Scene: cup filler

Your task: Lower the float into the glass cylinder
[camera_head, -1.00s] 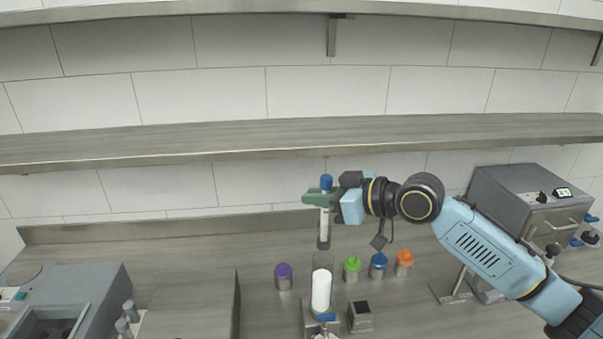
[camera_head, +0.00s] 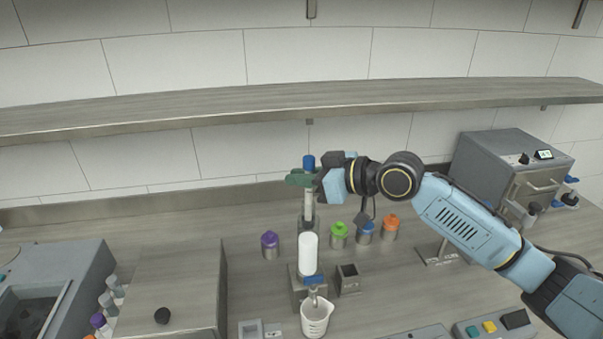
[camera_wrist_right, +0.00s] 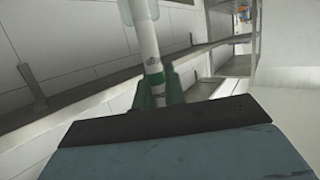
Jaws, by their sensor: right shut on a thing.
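The float (camera_head: 309,206) is a slim white rod with a blue top, held upright. My right gripper (camera_head: 303,179) has green fingers and is shut on the float below its blue top. The wrist view shows the white float (camera_wrist_right: 149,48) between the green fingers (camera_wrist_right: 158,93). The glass cylinder (camera_head: 308,254) stands directly below, clear at its upper part and white lower down. The float's lower end overlaps the cylinder's top in the head view; I cannot tell whether it is inside the rim. My left gripper is not in view.
Behind stand jars with purple (camera_head: 270,239), green (camera_head: 340,230), blue and orange (camera_head: 391,221) lids. A small square container (camera_head: 348,279) is right of the cylinder, and a white beaker (camera_head: 316,317) is in front. A shelf (camera_head: 280,103) runs above; a grey oven (camera_head: 515,165) is at right.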

